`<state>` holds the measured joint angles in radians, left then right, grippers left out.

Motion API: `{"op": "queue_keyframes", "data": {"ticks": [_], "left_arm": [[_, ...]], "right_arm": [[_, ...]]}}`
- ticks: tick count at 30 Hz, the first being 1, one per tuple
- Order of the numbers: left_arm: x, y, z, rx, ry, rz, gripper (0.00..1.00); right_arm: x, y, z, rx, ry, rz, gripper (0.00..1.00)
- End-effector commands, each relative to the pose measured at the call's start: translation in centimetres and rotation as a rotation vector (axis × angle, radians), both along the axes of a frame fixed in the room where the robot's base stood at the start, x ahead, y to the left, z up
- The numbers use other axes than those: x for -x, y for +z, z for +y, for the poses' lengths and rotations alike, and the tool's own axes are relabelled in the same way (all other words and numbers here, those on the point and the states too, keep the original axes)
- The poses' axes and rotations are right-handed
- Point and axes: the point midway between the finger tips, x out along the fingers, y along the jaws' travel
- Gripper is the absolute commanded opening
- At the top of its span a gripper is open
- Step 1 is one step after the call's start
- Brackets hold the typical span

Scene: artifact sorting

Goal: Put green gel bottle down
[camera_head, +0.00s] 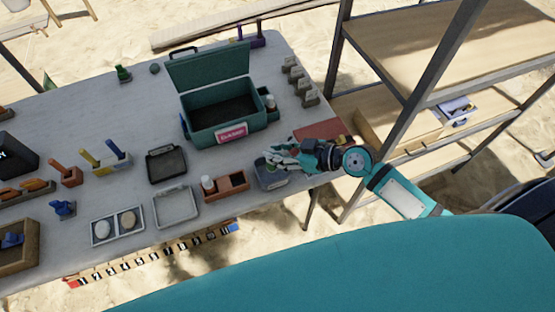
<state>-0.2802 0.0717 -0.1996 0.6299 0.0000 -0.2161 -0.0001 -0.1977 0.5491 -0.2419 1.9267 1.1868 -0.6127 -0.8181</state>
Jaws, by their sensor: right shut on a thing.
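My right gripper (280,158) reaches in from the right over the table's front right part. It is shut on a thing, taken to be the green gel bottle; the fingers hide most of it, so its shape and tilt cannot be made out. The gripper is just above a small grey-blue container (271,179) at the table edge. I cannot tell whether the held thing touches it. My left gripper is not in view.
An open teal toolbox (205,136) stands behind the gripper. A terracotta holder (233,183) with a white-capped bottle (208,184) and a grey tray (175,207) lie to the left. A reddish mat (318,131) lies behind right.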

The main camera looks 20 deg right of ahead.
Motion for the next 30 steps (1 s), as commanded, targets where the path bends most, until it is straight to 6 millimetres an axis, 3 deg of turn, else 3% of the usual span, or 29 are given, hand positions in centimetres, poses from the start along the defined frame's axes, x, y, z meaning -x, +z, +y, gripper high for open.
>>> {"op": "queue_keyframes", "data": {"ticks": [4,9,19,20,24,25,30], "left_arm": [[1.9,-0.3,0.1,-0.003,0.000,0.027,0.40],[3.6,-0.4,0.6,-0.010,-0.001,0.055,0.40],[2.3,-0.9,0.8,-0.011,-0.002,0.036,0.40],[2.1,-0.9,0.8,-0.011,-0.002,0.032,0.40],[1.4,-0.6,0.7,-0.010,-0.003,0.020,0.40],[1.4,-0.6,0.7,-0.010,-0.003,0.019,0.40],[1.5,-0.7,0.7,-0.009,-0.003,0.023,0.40]], "right_arm": [[0.0,-2.4,0.0,-0.001,-0.002,0.005,0.00],[0.0,-3.3,0.0,0.000,-0.001,0.001,0.00],[0.0,-3.7,0.0,0.001,0.000,0.000,0.00],[0.0,-3.7,0.0,0.002,0.000,0.001,0.22],[0.0,-3.6,0.0,0.001,0.000,0.001,0.40],[0.0,-3.6,0.0,0.001,0.000,0.001,0.44],[0.1,-3.6,0.0,0.001,0.000,0.001,0.44]]}}
